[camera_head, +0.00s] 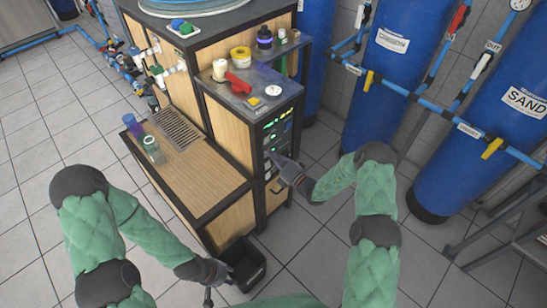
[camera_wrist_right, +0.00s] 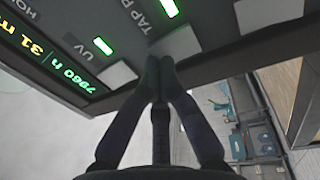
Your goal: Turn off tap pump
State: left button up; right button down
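The control panel (camera_head: 276,130) with lit green indicators is on the front of the tall cabinet. In the right wrist view a partly cut-off label beginning "TAP P" (camera_wrist_right: 138,15) has a lit green light (camera_wrist_right: 170,8) beside it. A pale grey switch (camera_wrist_right: 180,42) lies below that light. My right gripper (camera_wrist_right: 160,68) is shut and empty, its tips close to this switch's lower edge; I cannot tell whether they touch. In the head view my right gripper (camera_head: 280,161) is at the panel. My left gripper (camera_head: 208,292) is low beside a black bin; its fingers are unclear.
The UV light (camera_wrist_right: 103,46) is lit, with another grey switch (camera_wrist_right: 112,77) near it. The black bin (camera_head: 243,264) stands on the floor before the wooden bench (camera_head: 190,165). Blue tanks (camera_head: 375,80) and pipes stand to the right. Small items crowd the cabinet top.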

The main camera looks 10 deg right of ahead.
jog(key=shift+w+a+r+p, duration=0.15)
jog(key=shift+w+r+p, duration=0.15)
jog(key=shift+p, duration=0.55)
jog(key=shift+s+f+g, duration=0.1)
jog(key=shift+f+g, duration=0.05)
jog(key=shift+g, duration=0.15)
jog(key=r+p+v, duration=0.3)
jog(key=p+v, duration=0.1)
jog(key=v, duration=0.9)
jog(key=shift+s+h+p, duration=0.3)
jog(key=shift+s+p, duration=0.05)
jog(key=shift+s, duration=0.1)
